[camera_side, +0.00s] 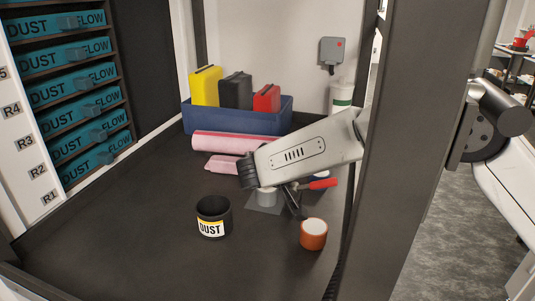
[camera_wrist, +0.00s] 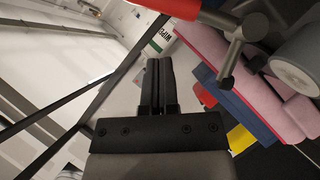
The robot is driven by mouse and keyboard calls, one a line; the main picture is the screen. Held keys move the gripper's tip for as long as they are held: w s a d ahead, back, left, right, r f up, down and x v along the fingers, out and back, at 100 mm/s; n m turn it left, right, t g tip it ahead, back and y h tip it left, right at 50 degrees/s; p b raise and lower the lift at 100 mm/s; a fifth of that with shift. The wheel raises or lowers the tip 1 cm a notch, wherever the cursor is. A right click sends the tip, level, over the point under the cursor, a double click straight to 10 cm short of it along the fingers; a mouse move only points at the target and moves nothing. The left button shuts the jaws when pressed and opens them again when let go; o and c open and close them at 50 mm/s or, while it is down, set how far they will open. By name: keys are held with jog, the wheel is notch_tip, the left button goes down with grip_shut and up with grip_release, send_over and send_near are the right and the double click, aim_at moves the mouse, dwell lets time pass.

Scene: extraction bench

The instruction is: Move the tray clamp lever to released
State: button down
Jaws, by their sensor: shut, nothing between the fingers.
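The clamp lever has a red handle (camera_side: 322,184), which sticks out to the right from under my arm in the side view. In the wrist view the red handle (camera_wrist: 170,8) crosses the top edge, with a grey metal joint and rod (camera_wrist: 232,45) to its right. A grey plate (camera_side: 263,208) lies on the bench below, under a short grey cylinder (camera_side: 266,197). My gripper (camera_wrist: 158,64) is shut and empty; its fingertips show below the red handle, apart from it in that picture. In the side view my arm covers much of the clamp, and the fingers are hard to make out.
A black DUST pot (camera_side: 212,228) and an orange cup (camera_side: 313,238) stand in front. Pink rolls (camera_side: 225,143) and a blue bin (camera_side: 225,121) of coloured cases stand behind. A wipes tub (camera_side: 342,95) is at the back right. Front left bench is clear.

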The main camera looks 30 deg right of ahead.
jog(key=shift+w+a+r+n+g+h, duration=0.15)
jog(key=shift+w+a+n+g+h, duration=0.25)
jog(key=shift+w+a+n+h, duration=0.45)
jog(key=a+r, duration=0.5)
jog(key=a, duration=0.7)
jog(key=w+d+f+t+y, duration=0.3)
jog(key=w+d+y, duration=0.3)
jog(key=w+d, duration=0.2)
jog(key=w+d+f+t+y, duration=0.3)
jog(key=w+d+y, duration=0.4)
jog(key=d, duration=0.4)
jog(key=shift+w+d+t, duration=0.35)
jog(key=shift+w+t, duration=0.05)
jog(key=shift+w, duration=0.15)
dwell(0.3)
jog(key=shift+f+n+y, duration=0.1)
jog(key=shift+n+y, duration=0.15)
